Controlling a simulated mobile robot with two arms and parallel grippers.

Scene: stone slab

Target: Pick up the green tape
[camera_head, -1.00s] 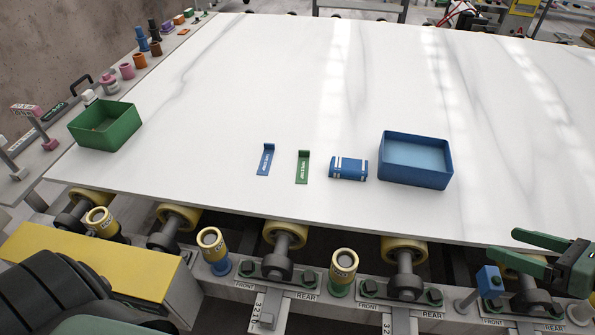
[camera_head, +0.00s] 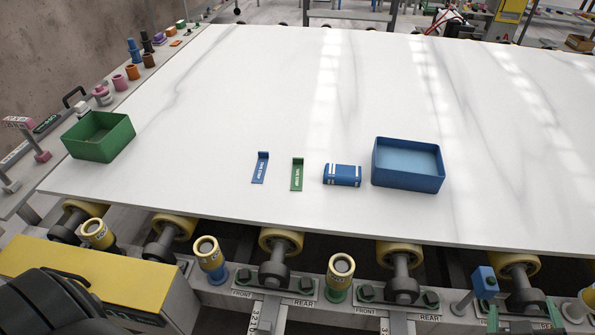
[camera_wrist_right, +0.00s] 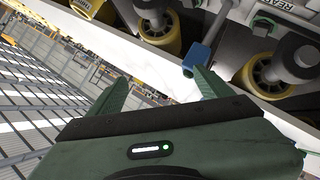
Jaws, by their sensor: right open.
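The green tape (camera_head: 297,175) is a thin green strip with white lettering and an upturned far end. It lies on the white stone slab (camera_head: 300,100) near its front edge, between a similar blue strip (camera_head: 260,168) and a blue block with white stripes (camera_head: 342,175). My right gripper (camera_head: 523,318) shows only in part at the bottom right, beyond the slab's front edge and well away from the tape. In the right wrist view my gripper (camera_wrist_right: 160,82) is open with nothing between its fingers. My left gripper is out of view.
A blue open box (camera_head: 408,190) stands right of the block. A green open box (camera_head: 98,155) stands at the slab's left edge. Rollers (camera_head: 280,241) and capped posts (camera_head: 340,266) line the front; a blue-headed post (camera_head: 485,279) is near my right gripper. The slab's far part is clear.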

